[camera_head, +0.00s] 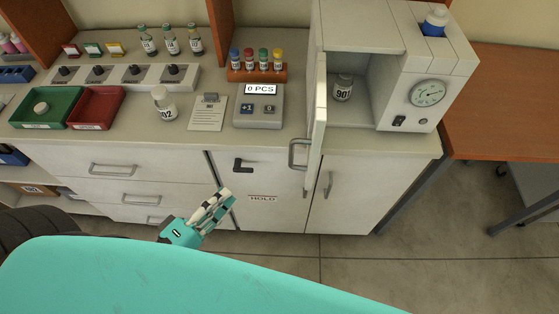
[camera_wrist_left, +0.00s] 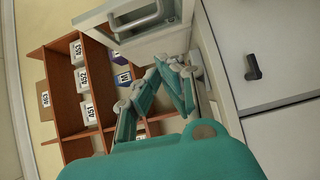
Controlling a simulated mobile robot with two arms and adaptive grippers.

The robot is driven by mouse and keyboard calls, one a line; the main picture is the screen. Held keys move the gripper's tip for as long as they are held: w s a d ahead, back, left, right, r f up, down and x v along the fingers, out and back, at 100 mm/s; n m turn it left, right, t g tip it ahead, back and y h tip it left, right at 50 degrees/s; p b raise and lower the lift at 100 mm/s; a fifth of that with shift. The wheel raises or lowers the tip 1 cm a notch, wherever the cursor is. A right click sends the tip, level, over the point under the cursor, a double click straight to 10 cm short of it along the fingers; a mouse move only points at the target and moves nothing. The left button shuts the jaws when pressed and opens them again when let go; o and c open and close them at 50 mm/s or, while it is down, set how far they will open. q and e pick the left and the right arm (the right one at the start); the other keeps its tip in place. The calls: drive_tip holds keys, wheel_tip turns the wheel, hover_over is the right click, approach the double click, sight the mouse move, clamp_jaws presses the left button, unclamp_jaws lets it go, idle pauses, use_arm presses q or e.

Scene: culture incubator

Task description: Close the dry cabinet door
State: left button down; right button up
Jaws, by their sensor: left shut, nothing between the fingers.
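The dry cabinet (camera_head: 358,30) is a white box at the right of the counter. Its door (camera_head: 319,115) stands open at the left side of the opening, seen nearly edge-on, with a grey handle (camera_head: 298,154) facing left. Inside is a bottle with a white label (camera_head: 343,88). My left gripper (camera_head: 227,197) is shut and empty, in front of the lower cupboards, left of and below the door. In the left wrist view, the gripper (camera_wrist_left: 172,68) is near a white panel with a handle (camera_wrist_left: 137,20), apparently this door; whether they touch is unclear. My right gripper is not in view.
The counter left of the door holds a counter box reading "0 PCS" (camera_head: 259,105), a vial rack (camera_head: 257,72), a clipboard (camera_head: 208,113), a bottle (camera_head: 164,103), and green (camera_head: 70,120) and red (camera_head: 95,119) trays. A brown table (camera_head: 505,105) stands at right.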

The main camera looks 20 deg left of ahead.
use_arm(q)
drive_tip(key=s+d+p+x, duration=0.1)
drive_tip(key=p+x, duration=0.3)
drive_tip(key=x, duration=0.8)
drive_tip(key=shift+w+d+r, duration=0.2)
drive_tip(key=shift+w+d, duration=0.2)
drive_tip(key=shift+d, duration=0.65)
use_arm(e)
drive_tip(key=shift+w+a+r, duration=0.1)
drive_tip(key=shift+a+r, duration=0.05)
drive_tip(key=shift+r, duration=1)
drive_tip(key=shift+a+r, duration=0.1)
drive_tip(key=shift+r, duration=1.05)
use_arm(q)
drive_tip(key=shift+d, duration=0.1)
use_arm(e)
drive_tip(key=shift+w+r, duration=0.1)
